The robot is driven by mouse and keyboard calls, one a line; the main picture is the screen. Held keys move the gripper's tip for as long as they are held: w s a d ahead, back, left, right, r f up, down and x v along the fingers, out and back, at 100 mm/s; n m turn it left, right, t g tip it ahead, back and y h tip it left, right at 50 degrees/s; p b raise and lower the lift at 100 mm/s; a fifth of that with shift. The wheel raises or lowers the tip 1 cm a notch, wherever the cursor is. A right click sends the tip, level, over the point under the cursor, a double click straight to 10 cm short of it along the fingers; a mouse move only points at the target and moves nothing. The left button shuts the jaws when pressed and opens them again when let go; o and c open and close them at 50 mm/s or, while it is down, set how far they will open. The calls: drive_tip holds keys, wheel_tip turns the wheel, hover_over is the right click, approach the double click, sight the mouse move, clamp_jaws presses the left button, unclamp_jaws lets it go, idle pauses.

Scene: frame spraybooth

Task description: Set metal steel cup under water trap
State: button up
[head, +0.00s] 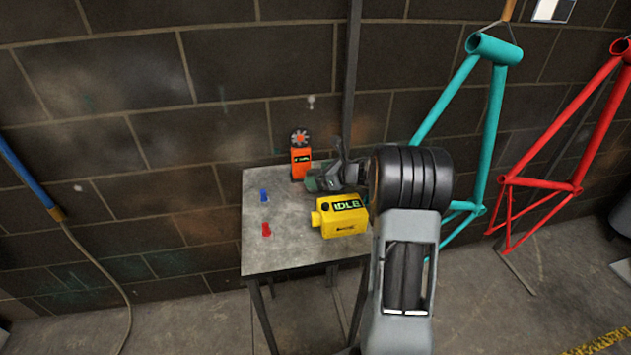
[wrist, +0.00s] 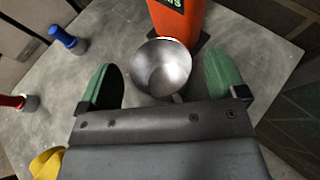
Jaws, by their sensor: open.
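A round shiny steel cup (wrist: 161,70) shows in the wrist view, seen from above with its open rim toward me. My gripper (wrist: 160,75) is open, with one green finger on each side of the cup and gaps between cup and fingers. The cup is close in front of an orange unit (wrist: 177,18), which stands upright at the back of the table in the head view (head: 300,160). In the head view my gripper (head: 320,180) is low over the table, and I cannot make out the cup there. I cannot tell which thing is the water trap.
A grey metal table (head: 285,258) stands against the block wall. A yellow box reading IDLE (head: 342,218) sits close by my gripper. A blue piece (head: 264,195) and a red piece (head: 267,229) are at the left. Teal (head: 488,130) and red (head: 583,130) bike frames hang right.

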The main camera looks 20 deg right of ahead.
drive_tip(key=shift+w+a+f, duration=0.1)
drive_tip(key=shift+w+a, duration=0.05)
drive_tip(key=shift+w, duration=0.1)
drive_tip(key=c, duration=1.1)
